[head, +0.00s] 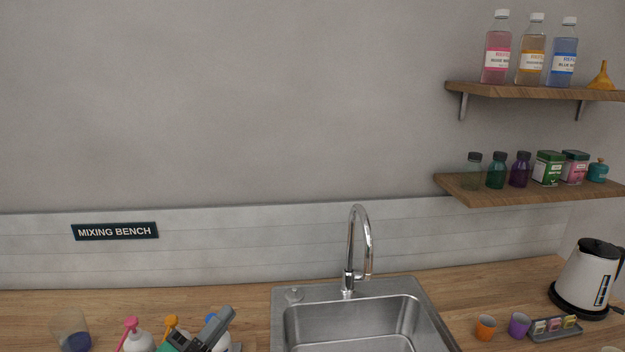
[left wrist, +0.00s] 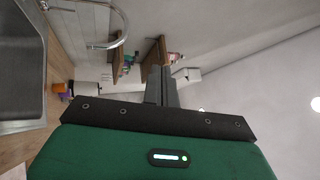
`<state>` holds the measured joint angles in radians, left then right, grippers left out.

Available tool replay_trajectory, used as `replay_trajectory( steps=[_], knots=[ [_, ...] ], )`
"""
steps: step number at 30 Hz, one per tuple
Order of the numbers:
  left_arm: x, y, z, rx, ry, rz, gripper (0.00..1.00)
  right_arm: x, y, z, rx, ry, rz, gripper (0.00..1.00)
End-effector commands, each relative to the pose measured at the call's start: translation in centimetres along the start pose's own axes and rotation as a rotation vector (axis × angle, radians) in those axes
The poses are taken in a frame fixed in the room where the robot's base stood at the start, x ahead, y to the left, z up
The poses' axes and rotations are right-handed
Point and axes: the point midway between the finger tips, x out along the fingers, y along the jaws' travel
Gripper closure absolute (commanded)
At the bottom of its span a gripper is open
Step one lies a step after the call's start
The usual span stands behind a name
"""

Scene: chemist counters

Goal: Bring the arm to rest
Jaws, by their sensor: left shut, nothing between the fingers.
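My left gripper (head: 217,328) shows at the bottom of the head view, in front of the pump bottles at the left of the sink. Its grey fingers point up and to the right. In the left wrist view the left gripper (left wrist: 161,84) has its fingers together with nothing between them. Its green body fills the bottom of that view. The rest of the left arm is out of the head view. My right gripper is in neither view.
A steel sink (head: 431,322) with a tall tap (head: 369,240) is set in the wooden counter (head: 240,291). Pump bottles (head: 139,341) and a glass (head: 68,326) stand left. Cups (head: 485,327), a small tray (head: 560,334) and a kettle (head: 588,278) stand right. Two shelves (head: 540,192) hold bottles.

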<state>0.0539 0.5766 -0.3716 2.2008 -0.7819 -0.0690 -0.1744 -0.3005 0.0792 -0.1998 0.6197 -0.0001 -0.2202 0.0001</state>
Motion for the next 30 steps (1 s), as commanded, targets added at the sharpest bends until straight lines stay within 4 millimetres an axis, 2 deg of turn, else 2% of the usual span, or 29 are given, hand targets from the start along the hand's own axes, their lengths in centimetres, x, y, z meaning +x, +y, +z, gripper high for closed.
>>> replay_trajectory(
  steps=[6, 8, 12, 16, 21, 30],
  knots=[
    [-5.5, 4.5, 3.9, -0.399, -0.459, 0.112, 1.0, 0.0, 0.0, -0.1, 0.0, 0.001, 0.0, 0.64],
    [-7.7, 6.2, 4.5, -0.503, -0.583, 0.158, 1.0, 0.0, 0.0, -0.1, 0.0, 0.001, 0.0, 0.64],
    [-13.7, 10.5, 4.4, -0.734, -0.867, 0.293, 1.0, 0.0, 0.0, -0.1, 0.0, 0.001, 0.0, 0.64],
    [-19.8, 13.9, 2.4, -0.926, -1.112, 0.442, 1.0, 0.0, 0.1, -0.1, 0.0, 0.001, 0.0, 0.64],
    [-26.2, 16.4, -1.3, -1.101, -1.348, 0.621, 1.0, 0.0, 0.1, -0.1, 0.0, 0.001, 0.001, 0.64],
    [-33.8, 17.3, -7.8, -1.292, -1.618, 0.882, 1.0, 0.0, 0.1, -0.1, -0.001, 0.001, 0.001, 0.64]
  ],
)
